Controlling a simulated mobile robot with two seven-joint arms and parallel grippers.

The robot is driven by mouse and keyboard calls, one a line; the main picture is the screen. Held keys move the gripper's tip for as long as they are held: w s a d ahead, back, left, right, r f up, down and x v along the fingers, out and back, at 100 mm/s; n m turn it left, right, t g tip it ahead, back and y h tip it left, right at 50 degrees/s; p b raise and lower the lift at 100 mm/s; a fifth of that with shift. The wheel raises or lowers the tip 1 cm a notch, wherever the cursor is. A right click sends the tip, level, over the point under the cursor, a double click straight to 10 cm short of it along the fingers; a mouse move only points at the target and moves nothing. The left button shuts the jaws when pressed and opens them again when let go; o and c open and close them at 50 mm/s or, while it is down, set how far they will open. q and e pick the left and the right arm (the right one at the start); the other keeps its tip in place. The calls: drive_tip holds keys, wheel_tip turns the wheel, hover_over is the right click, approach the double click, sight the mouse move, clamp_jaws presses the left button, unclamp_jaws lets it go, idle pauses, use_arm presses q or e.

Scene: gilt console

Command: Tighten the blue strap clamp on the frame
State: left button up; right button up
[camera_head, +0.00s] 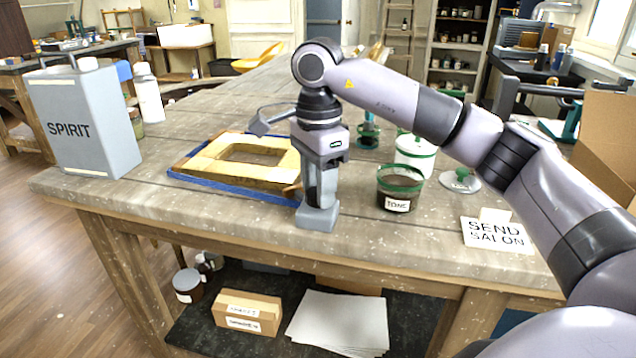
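A pale yellow wooden frame (213,159) with a rectangular opening lies flat on the workbench, left of the middle. The blue strap (225,188) runs along its outer edge, showing on the left and front sides. A small brown piece (292,188), perhaps the clamp's handle, shows at the frame's front right corner, right beside my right gripper. My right gripper (318,217) points down at that corner and hides part of the frame and strap. Its fingers are seen from the side, so whether they are apart or touch the clamp cannot be told. My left gripper is out of view.
A grey SPIRIT can (85,122) and a white bottle (148,95) stand at the left. A green-rimmed TONE pot (398,188), a white tub (414,158) and a SEND SALON card (497,234) are at the right. The bench's front left is clear.

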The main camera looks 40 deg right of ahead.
drive_tip(key=c, duration=0.4)
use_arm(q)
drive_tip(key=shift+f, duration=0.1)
use_arm(e)
drive_tip(key=m+p, duration=0.1)
drive_tip(key=m, duration=0.1)
drive_tip(key=shift+r+m, duration=0.1)
drive_tip(key=shift+m, duration=0.3)
drive_tip(key=m+p, duration=0.1)
drive_tip(key=m, duration=0.2)
drive_tip(key=shift+m, duration=0.3)
drive_tip(key=m+p, duration=0.1)
drive_tip(key=m, duration=0.3)
drive_tip(key=shift+m, duration=0.3)
use_arm(q)
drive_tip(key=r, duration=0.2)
drive_tip(key=p, duration=0.1)
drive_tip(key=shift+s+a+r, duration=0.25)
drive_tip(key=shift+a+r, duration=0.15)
use_arm(e)
drive_tip(key=m, duration=0.4)
drive_tip(key=shift+m, duration=0.3)
